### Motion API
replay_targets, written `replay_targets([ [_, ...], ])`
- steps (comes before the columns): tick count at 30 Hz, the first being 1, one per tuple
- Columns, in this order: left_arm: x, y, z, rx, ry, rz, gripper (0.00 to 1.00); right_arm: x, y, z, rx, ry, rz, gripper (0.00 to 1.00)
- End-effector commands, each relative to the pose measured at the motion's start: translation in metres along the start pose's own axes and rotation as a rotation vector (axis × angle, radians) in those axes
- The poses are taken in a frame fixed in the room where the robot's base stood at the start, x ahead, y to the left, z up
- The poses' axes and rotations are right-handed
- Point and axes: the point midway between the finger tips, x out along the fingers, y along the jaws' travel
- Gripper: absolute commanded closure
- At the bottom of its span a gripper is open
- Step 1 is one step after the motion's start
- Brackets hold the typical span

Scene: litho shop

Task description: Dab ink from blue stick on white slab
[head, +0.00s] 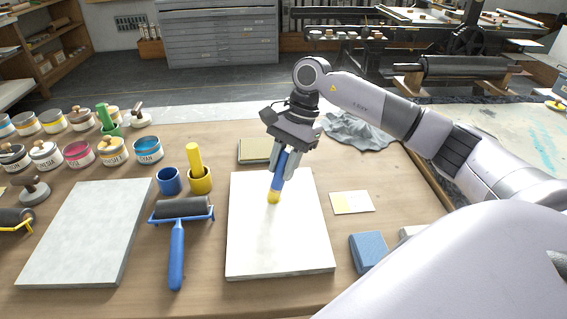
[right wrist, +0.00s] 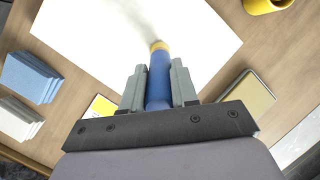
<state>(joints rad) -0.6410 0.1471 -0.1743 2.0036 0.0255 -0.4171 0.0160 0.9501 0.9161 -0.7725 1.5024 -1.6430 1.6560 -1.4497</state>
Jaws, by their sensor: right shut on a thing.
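My right gripper (head: 282,170) is shut on a blue stick (head: 279,172) above the white slab (head: 240,255). The stick points down with a yellow tip low over the slab's upper middle; I cannot tell whether the tip touches. In the right wrist view the blue stick (right wrist: 159,80) sits between the fingers of the gripper (right wrist: 158,85), with the white slab (right wrist: 100,30) beyond it. The slab shows no clear ink mark. A blue cup (head: 169,181) stands left of the slab, with no stick in it. My left gripper is not in view.
A yellow cup (head: 200,182) with a yellow stick stands just left of the slab. A blue-handled roller (head: 177,245) and a grey slab (head: 85,235) lie further left. A card (head: 352,202) and a blue block (head: 368,251) lie right. Ink cans (head: 78,154) stand at the back left.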

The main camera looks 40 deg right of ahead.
Motion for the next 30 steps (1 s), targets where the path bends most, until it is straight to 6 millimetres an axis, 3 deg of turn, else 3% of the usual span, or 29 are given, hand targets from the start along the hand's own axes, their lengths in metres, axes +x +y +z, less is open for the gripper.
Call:
replay_targets([
  [10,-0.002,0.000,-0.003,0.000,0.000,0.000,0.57,-0.002,0.000,0.001,0.001,0.000,0.005,1.00],
  [30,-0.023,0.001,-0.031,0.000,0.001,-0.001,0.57,-0.054,-0.007,0.019,0.000,0.000,0.001,1.00],
])
